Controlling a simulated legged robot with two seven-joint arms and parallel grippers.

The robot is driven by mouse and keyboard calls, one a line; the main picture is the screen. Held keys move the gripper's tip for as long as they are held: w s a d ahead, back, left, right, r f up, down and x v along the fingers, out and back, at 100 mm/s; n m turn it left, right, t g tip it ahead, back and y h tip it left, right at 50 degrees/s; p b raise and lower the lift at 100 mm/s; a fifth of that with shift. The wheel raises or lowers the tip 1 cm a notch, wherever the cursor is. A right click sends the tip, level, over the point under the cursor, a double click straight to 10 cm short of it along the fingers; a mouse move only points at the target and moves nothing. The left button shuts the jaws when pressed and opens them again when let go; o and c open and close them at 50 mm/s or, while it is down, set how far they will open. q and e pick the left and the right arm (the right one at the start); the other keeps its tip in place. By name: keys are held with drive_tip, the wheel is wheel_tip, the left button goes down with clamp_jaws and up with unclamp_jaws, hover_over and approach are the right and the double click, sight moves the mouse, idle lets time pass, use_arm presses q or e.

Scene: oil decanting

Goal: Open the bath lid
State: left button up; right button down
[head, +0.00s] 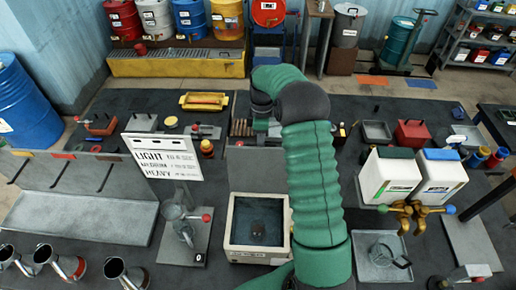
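The bath is a cream square box (231,254) at the lower middle of the bench. Its top shows a dark, bluish square (257,212) inside a pale rim, with a small dark knob-like thing in it. I cannot tell whether this square is a see-through lid or the open inside. A green arm of mine rises just right of the bath, covers its right edge and bends back beyond it. The far end of that arm points down near the bench middle, and its fingers cannot be made out. Another green piece of mine shows at the bottom edge. My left gripper is not in view.
A sign (166,156) reading light, medium and heavy stands left of the bath, by a metal cup (184,230) on a plate. Two white canisters (390,178) with brass taps stand right. Several metal cups line the lower left. A yellow tray (204,101) lies behind.

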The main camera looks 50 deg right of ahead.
drive_tip(key=shift+w, duration=0.15)
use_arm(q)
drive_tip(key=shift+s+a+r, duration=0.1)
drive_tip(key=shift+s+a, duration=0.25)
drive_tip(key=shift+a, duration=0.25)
use_arm(e)
drive_tip(key=shift+d, duration=0.15)
drive_tip(key=c, duration=1.8)
unclamp_jaws()
drive_tip(key=o, duration=0.4)
drive_tip(key=shift+w+d+f, duration=0.2)
drive_tip(key=shift+w+d, duration=0.05)
drive_tip(key=shift+w, duration=0.1)
drive_tip(key=shift+c, duration=0.2)
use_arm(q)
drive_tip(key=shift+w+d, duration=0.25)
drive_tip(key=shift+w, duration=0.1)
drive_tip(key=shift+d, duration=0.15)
use_arm(e)
drive_tip(key=shift+d, duration=0.1)
